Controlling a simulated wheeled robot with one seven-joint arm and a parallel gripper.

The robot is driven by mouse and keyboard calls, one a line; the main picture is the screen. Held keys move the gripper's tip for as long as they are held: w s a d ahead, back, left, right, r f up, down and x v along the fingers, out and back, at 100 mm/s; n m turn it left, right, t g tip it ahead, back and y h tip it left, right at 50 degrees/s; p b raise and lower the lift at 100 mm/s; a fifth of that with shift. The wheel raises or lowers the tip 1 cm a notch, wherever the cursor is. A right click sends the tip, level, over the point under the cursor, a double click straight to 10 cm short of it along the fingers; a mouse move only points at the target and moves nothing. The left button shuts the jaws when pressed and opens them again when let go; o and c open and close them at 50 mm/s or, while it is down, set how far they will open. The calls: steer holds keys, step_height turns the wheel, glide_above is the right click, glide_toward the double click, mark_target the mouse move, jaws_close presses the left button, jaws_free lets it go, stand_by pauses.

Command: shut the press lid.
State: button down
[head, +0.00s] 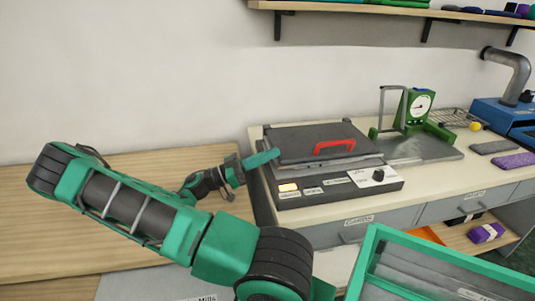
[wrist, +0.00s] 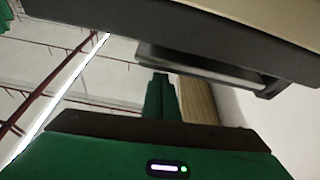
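The press (head: 335,190) stands on the counter, with a dark base, a lit button and a knob on its front panel. Its dark grey lid (head: 297,140) with a red handle (head: 336,144) lies low over the base, nearly flat; whether a small gap remains is hard to tell. My gripper (head: 268,157) is at the left edge of the press, close beside the lid; I cannot tell if it touches. In the wrist view its green fingers (wrist: 160,80) are together, with nothing seen between them. The lid cannot be clearly identified in the wrist view.
A green dial scale (head: 416,108) stands right of the press. A blue machine with a pipe (head: 508,75), a wire rack and purple packs are further right. A green-framed bin (head: 372,255) is in front. A wooden table (head: 140,170) is at left, and a shelf (head: 400,10) is above.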

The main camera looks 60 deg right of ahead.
steer(key=shift+w+r, duration=0.1)
step_height(320, 180, up, 3)
steer(key=shift+r, duration=0.1)
steer(key=v, duration=1)
steer(key=shift+w+r, duration=0.2)
steer(key=shift+r, duration=0.15)
steer(key=shift+d, duration=0.1)
